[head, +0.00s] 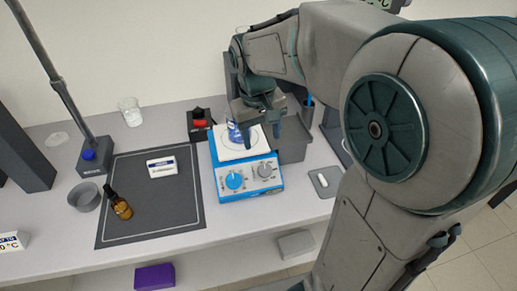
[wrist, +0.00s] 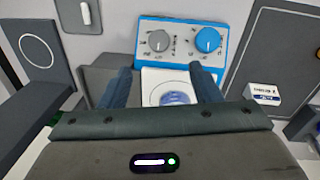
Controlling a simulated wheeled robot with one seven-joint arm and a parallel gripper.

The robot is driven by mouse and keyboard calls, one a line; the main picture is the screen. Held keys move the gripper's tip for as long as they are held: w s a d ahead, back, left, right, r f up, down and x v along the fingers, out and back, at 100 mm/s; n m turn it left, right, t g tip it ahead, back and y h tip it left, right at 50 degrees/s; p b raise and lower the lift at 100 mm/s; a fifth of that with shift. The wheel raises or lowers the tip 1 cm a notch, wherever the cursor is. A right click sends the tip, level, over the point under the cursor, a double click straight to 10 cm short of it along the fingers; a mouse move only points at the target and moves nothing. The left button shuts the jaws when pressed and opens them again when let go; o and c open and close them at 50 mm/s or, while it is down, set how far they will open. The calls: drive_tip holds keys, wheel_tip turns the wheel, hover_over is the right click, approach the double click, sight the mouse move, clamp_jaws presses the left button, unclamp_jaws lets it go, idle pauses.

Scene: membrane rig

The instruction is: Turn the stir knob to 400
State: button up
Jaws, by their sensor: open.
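A blue and white hotplate stirrer (head: 250,187) stands on the bench, with two knobs on its front panel. The blue knob (head: 234,180) is at left and the grey knob (head: 265,169) at right. In the wrist view the grey knob (wrist: 158,41) is left of the blue knob (wrist: 208,40). The dial lettering is too small to read, so I cannot tell which is the stir knob. A vessel with blue contents (head: 234,131) is on the white plate, partly hidden by my gripper (head: 257,137). My gripper is open above the plate, apart from both knobs.
A dark mat (head: 150,215) left of the stirrer holds a brown dropper bottle (head: 119,205) and a white label block (head: 162,167). A black and red item (head: 200,123) is behind the mat.

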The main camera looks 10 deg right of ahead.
sight(265, 168)
drive_tip(key=f, duration=0.4)
drive_tip(key=w+d+f, duration=0.1)
drive_tip(key=f, duration=0.4)
drive_tip(key=f+p, duration=0.1)
drive_tip(key=f, duration=0.3)
drive_tip(key=shift+w+d+f, duration=0.15)
drive_tip(key=shift+w+f, duration=0.05)
drive_tip(key=shift+f, duration=0.15)
drive_tip(key=c, duration=1)
